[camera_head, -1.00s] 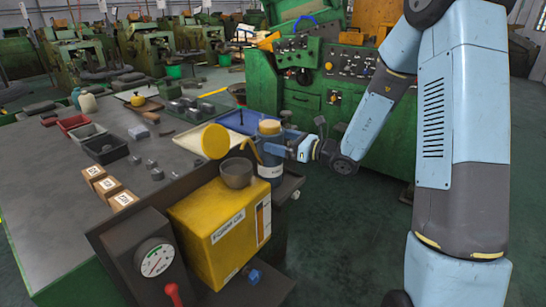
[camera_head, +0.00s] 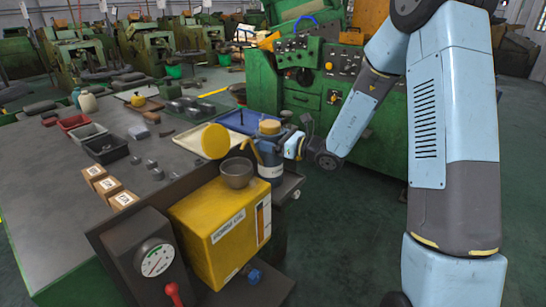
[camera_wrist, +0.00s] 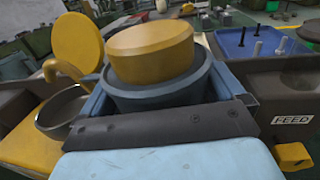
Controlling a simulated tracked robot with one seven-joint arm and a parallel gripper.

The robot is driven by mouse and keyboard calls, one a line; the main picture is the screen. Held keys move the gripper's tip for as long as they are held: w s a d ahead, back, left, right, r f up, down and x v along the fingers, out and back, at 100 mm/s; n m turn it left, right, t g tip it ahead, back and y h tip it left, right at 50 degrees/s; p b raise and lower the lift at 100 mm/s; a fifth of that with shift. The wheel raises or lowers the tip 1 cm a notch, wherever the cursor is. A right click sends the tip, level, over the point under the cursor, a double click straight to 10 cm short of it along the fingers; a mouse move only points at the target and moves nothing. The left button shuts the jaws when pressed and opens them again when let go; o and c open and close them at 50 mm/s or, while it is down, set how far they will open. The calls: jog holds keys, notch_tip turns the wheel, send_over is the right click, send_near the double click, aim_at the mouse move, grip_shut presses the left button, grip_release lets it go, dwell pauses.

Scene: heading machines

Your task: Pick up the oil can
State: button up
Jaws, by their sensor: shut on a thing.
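The oil can (camera_head: 270,163) is a round blue-grey can with a mustard-yellow lid and a pale label. It stands upright at the right end of the bench, beside the yellow machine box. A curved yellow spout (camera_head: 258,152) shows at its left side. My gripper (camera_head: 281,145) reaches it from the right and is shut on its upper body. In the wrist view the can's lid (camera_wrist: 150,37) and dark rim fill the middle, between my jaws. The can's lower part is hidden there.
A grey bowl (camera_head: 238,173) and a raised yellow disc (camera_head: 215,141) are close left of the can, above the yellow box (camera_head: 212,232). A blue tray (camera_head: 236,121) lies behind it. A green machine (camera_head: 310,85) stands beyond. Clear floor is at right.

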jog(key=c, duration=0.7)
jog(key=shift+c, duration=0.7)
jog(key=shift+r, duration=0.15)
